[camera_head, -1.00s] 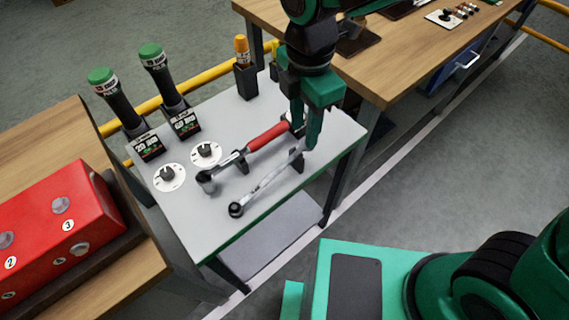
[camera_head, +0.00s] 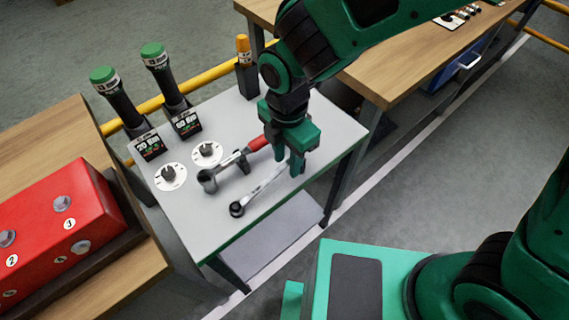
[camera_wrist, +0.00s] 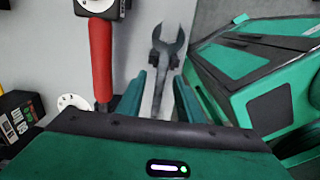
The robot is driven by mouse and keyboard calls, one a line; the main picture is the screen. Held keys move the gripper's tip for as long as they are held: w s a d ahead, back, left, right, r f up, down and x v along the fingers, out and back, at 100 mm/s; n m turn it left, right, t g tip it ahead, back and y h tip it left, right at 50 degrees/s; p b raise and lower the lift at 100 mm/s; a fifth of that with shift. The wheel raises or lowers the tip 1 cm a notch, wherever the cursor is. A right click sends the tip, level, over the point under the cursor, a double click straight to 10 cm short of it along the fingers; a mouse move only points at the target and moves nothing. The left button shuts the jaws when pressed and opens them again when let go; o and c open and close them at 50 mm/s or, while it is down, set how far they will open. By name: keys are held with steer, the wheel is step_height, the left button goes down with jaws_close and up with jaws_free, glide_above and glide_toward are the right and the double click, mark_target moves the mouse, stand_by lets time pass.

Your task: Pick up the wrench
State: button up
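The wrench (camera_head: 262,186) is a slim silver-grey tool lying across the small grey table, its round dark end toward the front left. In the wrist view its open jaw (camera_wrist: 168,48) points away from me and its shaft runs between my two fingers. My gripper (camera_head: 288,163) is low over the wrench's right part and hides that end in the head view. In the wrist view my gripper (camera_wrist: 160,95) is open, with a finger on each side of the shaft and visible gaps.
A red-handled tool (camera_head: 257,144) lies close beside the wrench, left of my gripper in the wrist view. Two green-capped tools (camera_head: 165,70) and an orange-capped one (camera_head: 244,50) stand in holders at the back. White dials (camera_head: 207,152) are at left. A red box (camera_head: 60,220) is on the left bench.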

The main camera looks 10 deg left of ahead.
steer(key=shift+f, duration=0.75)
steer(key=shift+c, duration=0.5)
jaws_close()
stand_by(0.4)
